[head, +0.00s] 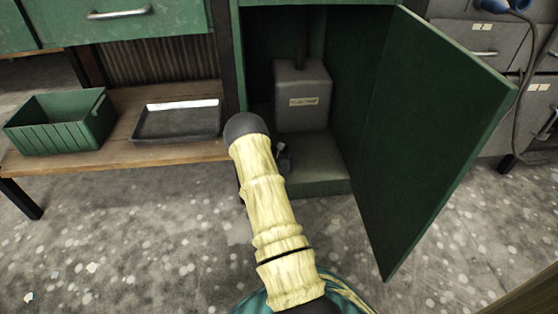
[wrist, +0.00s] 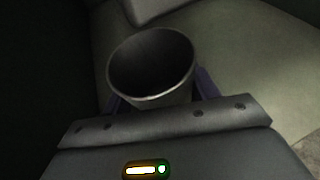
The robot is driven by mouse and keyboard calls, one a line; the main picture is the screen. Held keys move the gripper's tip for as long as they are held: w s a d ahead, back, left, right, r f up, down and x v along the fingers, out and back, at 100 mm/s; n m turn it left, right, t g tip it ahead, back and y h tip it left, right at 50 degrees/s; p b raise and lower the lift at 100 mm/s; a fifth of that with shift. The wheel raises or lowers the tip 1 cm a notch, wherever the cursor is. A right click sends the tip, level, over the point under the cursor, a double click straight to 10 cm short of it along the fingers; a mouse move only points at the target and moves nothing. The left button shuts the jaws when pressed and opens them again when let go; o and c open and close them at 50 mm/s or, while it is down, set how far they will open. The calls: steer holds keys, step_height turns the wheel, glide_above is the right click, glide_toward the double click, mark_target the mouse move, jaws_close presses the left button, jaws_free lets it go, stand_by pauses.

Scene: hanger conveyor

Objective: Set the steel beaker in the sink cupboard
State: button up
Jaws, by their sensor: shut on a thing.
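The steel beaker (wrist: 150,68) is a grey, round, open-topped cup, seen from above in the wrist view and looking empty. My gripper (wrist: 160,92) is shut on it, one finger on each side. The sink cupboard (head: 320,177) is green and open at the front, with its door (head: 440,130) swung out to the right. In the head view my arm reaches into the left part of the cupboard opening and hides most of my gripper and the beaker. I cannot tell whether the beaker's base touches the cupboard floor (wrist: 245,65).
A grey box (head: 303,95) with a label and a pipe on top stands at the back inside the cupboard. Bare floor shows in front of it. To the left, a wooden shelf (head: 160,155) holds a green crate (head: 62,130) and a dark tray (head: 178,122).

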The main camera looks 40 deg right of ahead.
stand_by(0.3)
steer(key=o, duration=1.1)
steer(key=shift+f, duration=0.15)
steer(key=shift+r, duration=0.25)
steer(key=shift+s+a+r+p, duration=0.2)
steer(key=shift+s+a+p, duration=0.1)
steer(key=shift+p, duration=0.3)
steer(key=p+v, duration=0.8)
steer(key=v, duration=0.2)
steer(key=shift+r, duration=0.1)
steer(key=shift+s+a, duration=0.35)
